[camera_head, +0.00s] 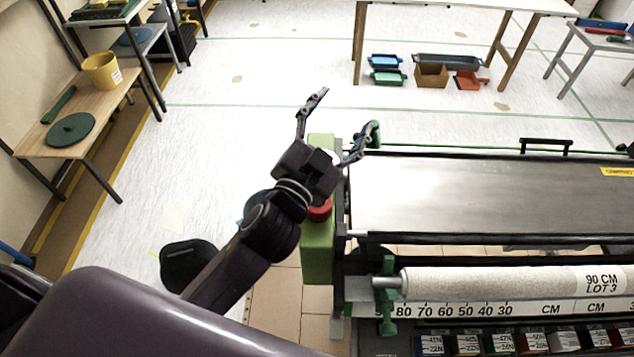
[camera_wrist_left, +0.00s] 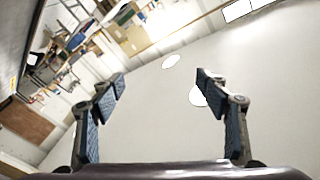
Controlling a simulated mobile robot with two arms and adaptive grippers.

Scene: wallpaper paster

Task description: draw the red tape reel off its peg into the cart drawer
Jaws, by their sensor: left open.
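My left gripper (camera_head: 347,112) is open and empty above the green end housing (camera_head: 318,258) of the pasting machine. Its two fingers are spread wide, and they also show in the left wrist view (camera_wrist_left: 162,84) with nothing between them. A round red part (camera_head: 320,209) shows on the green housing just below my left wrist, partly hidden by it. I cannot tell whether it is the red tape reel or a knob. I cannot make out a peg or the cart drawer in either view. My right gripper is not in view.
The machine's grey table (camera_head: 490,195) and a white wallpaper roll (camera_head: 500,281) lie to the right. Small labelled boxes (camera_head: 502,343) line the bottom. A wooden shelf (camera_head: 48,140) with a yellow bucket (camera_head: 102,71) stands left.

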